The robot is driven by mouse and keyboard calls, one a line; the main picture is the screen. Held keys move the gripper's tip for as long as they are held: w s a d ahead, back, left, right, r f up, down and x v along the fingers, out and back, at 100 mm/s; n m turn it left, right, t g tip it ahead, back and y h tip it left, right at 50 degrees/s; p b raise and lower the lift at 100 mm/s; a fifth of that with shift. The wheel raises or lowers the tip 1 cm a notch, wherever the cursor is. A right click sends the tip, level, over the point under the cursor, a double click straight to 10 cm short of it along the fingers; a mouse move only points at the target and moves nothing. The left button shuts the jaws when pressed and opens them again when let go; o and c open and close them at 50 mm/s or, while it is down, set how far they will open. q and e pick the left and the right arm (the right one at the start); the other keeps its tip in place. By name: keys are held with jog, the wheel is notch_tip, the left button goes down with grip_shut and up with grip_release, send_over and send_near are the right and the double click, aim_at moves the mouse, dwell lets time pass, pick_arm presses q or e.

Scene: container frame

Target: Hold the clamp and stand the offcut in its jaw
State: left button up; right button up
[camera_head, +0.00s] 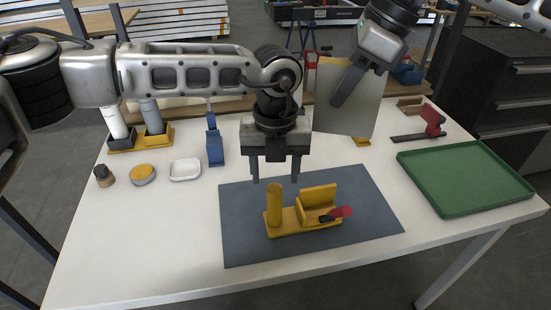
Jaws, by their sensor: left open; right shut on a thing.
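The yellow clamp (288,229) sits on the dark grey mat (240,240). It has an upright round post at its left, a block-like jaw at its right and a small red-tipped lever in front. My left gripper (276,178) points down, open and empty, above and behind the post, apart from it. My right gripper (345,92) is shut on the offcut (352,113), a flat grey-beige panel. The panel hangs slightly tilted in the air, behind and to the right of the clamp. The grip on its far side is hidden.
A green tray (463,206) lies at the right. A red-handled tool (430,122) lies behind it. At the left stand a white dish (185,169), a round yellow-grey tin (142,174), a small dark bottle (103,175) and a blue holder (214,146). The mat's left part is bare.

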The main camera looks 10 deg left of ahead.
aim_at(275, 202)
pick_arm(q)
notch_tip(275, 202, down, 9)
jog(key=shift+f, duration=0.1)
dwell(0.4)
grip_shut()
